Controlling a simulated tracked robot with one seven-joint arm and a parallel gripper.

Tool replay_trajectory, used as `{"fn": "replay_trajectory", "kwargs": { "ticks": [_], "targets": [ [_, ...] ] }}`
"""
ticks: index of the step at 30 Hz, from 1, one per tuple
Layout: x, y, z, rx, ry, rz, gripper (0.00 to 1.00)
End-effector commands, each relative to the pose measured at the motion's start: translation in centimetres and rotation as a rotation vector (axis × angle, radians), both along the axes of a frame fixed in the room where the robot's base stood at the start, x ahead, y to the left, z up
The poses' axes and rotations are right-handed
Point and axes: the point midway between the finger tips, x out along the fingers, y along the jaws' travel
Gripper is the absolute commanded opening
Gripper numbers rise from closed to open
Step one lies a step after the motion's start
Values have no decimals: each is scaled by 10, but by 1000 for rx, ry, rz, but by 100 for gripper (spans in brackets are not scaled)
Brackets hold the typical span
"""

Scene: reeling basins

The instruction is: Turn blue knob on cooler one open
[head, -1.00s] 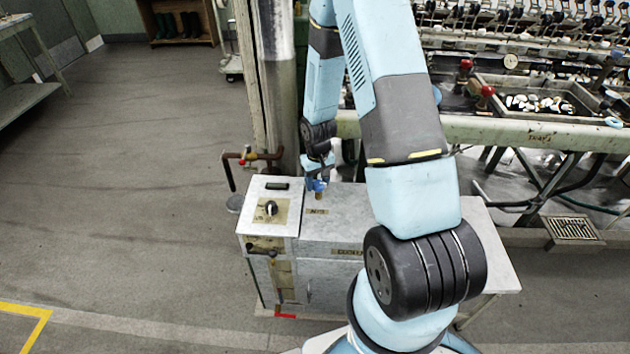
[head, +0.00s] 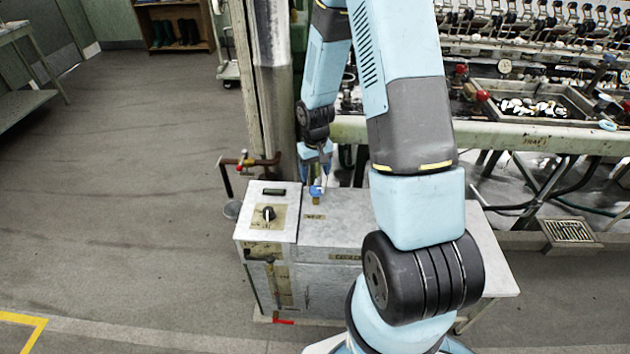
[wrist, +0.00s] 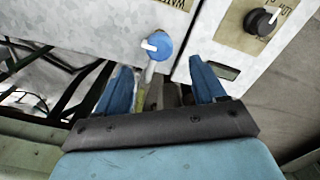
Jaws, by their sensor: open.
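The cooler is a pale grey metal cabinet (head: 345,230) in front of my base. Its blue knob (wrist: 158,46) has a white pointer mark and sits on a short stem at the back of the top. In the head view the blue knob (head: 316,190) is small and partly behind my fingertips. My gripper (wrist: 160,66) is open, with its two blue fingers spread and nothing held. The knob shows just beyond the gap between the fingertips. In the head view my gripper (head: 316,178) points down just above the knob; contact cannot be told.
A raised control box with a black dial (head: 268,213) stands left of the knob. A lever (head: 274,285) hangs on the cabinet front. A pipe with a red valve (head: 243,165) is at the back left, beside a metal column (head: 272,100). The floor at left is clear.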

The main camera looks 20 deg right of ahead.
Motion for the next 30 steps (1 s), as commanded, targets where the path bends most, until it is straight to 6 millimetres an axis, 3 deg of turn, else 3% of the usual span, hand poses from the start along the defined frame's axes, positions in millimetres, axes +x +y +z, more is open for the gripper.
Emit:
{"fn": "replay_trajectory", "kwargs": {
  "ticks": [6,13,30],
  "targets": [
    [2,0,37,0,-4,-1,70],
    [2,0,62,0,-2,1,70],
    [2,0,70,1,1,1,70]
  ]
}}
